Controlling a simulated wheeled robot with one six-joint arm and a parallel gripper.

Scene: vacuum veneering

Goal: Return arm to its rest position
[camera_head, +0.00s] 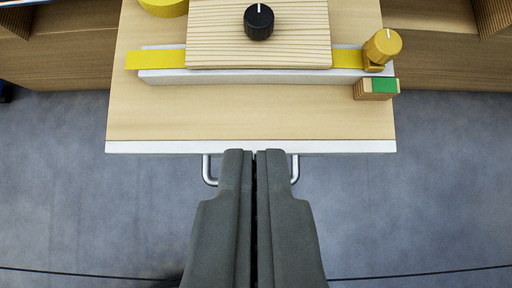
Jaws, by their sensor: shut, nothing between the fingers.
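My gripper (255,154) is at the bottom middle of the view, its two dark grey fingers close together with nothing between them. Its fingertips overlap the front edge of a light wooden worktop (200,123) in the picture, over a metal handle (208,171). The height of the fingers above the handle cannot be told. The rest position itself is not marked in view.
On the worktop lie a wooden board (220,35) with a black knob (259,22), a yellow strip (155,60), a white bar (200,77), a yellow knob (382,46), a green-topped block (376,89) and a yellow round thing (165,5). Grey floor (70,190) is clear.

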